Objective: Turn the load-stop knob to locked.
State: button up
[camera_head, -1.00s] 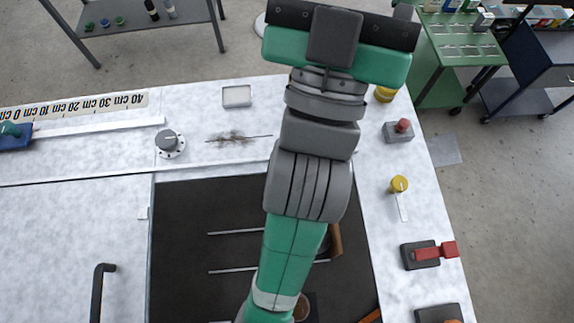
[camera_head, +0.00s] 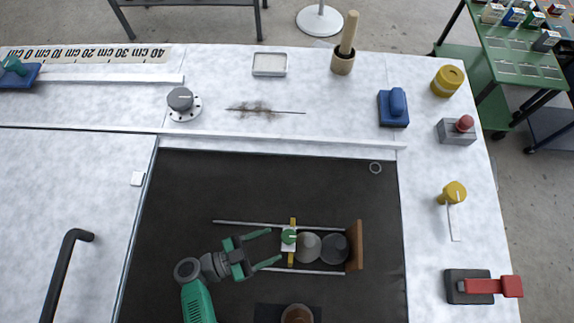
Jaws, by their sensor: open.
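A small green round knob (camera_head: 288,236) with a pale mark sits on a white block with a yellow crossbar (camera_head: 292,222), between two thin rails in the dark recess. No readable label shows which knob is the load stop. My gripper (camera_head: 274,246) is open and empty, reaching from the left, its two green fingers pointing at the block. The fingertips end just left of the block; whether they touch it cannot be told. Pale and dark grey discs (camera_head: 308,248) stand between the block and a brown end plate (camera_head: 355,246).
A grey dial knob (camera_head: 180,99) and a yellow knob (camera_head: 453,192) stand on the white worktop. A red-handled clamp (camera_head: 496,286), a red button box (camera_head: 457,129) and a blue block (camera_head: 393,108) line the right side. A small cup (camera_head: 297,314) sits below the rails.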

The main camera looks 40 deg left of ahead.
aim_at(294, 234)
jog(key=x, duration=0.8)
jog(key=shift+w+r, duration=0.15)
jog(key=shift+r, duration=0.1)
jog(key=c, duration=1)
